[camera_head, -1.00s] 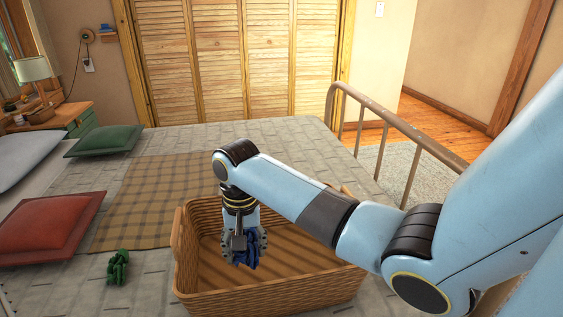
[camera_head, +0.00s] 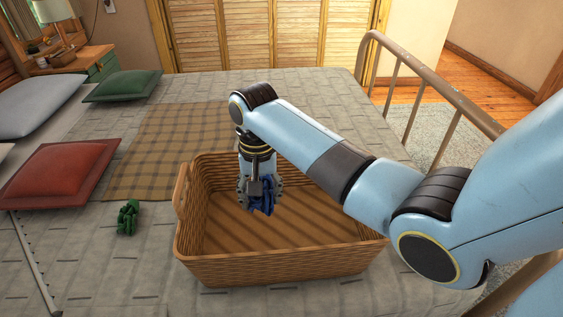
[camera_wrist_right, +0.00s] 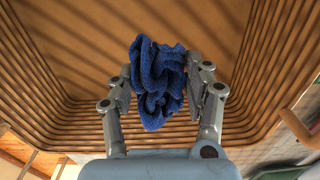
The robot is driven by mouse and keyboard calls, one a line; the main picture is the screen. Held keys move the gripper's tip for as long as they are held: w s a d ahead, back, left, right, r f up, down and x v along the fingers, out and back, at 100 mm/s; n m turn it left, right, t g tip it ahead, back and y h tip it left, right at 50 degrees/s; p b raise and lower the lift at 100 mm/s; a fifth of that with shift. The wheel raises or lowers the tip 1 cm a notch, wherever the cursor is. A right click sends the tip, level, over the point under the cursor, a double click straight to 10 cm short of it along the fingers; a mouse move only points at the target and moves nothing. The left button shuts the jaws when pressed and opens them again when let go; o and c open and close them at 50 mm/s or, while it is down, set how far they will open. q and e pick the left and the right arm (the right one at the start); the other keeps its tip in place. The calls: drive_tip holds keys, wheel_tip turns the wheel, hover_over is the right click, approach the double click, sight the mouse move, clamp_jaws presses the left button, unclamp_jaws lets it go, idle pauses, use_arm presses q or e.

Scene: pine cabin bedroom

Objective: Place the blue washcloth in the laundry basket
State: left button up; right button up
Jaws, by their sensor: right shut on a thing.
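The blue washcloth (camera_head: 265,198) is a crumpled dark blue bundle. My right gripper (camera_head: 260,190) is shut on it and points down inside the laundry basket's opening. In the right wrist view the washcloth (camera_wrist_right: 158,82) sits between both fingers of the gripper (camera_wrist_right: 163,85), with slatted basket walls around it. The laundry basket (camera_head: 285,266) is a wide brown wicker box standing on the bed. Whether the washcloth touches the basket floor I cannot tell. My left gripper is not in view.
A red pillow (camera_head: 62,172), a green pillow (camera_head: 122,86) and a plaid blanket (camera_head: 165,150) lie farther left and back. A metal bed rail (camera_head: 430,82) stands at the right.

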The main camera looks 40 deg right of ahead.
drive_tip(key=w+a+r+p, duration=0.3)
drive_tip(key=w+a+r, duration=0.1)
drive_tip(key=a+r, duration=0.25)
drive_tip(key=b, duration=0.7)
approach(233, 234)
wheel_tip(233, 234, down, 7)
drive_tip(key=b, duration=0.3)
drive_tip(key=shift+r, duration=0.1)
drive_tip(key=shift+o, duration=1.4)
drive_tip(key=shift+f, duration=0.2)
drive_tip(key=o, duration=0.4)
drive_tip(key=shift+o, duration=0.2)
